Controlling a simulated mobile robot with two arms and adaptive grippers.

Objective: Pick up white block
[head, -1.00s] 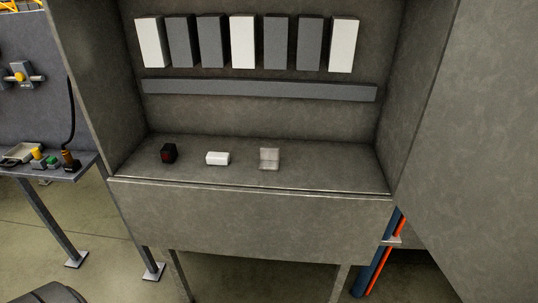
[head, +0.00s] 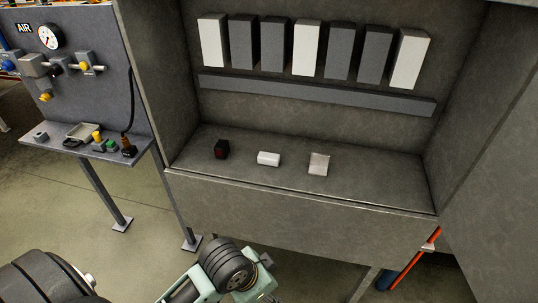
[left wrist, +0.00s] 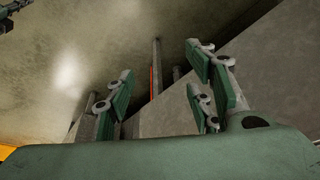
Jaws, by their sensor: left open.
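The white block (head: 268,159) lies on the shelf of the grey cabinet, between a dark block with a red face and a pale grey square piece. Part of my left arm shows at the bottom of the head view, below and in front of the cabinet; its fingertips do not show there. In the left wrist view my left gripper (left wrist: 160,75) is open, with green-padded fingers spread apart and nothing between them. The white block does not show in that view. My right gripper cannot be made out.
On the shelf (head: 370,187), the dark red-faced block (head: 221,149) stands left of the white block and the pale square piece (head: 319,164) right. Cabinet side walls and a raised front edge bound the shelf. A side table (head: 75,143) with fittings stands left.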

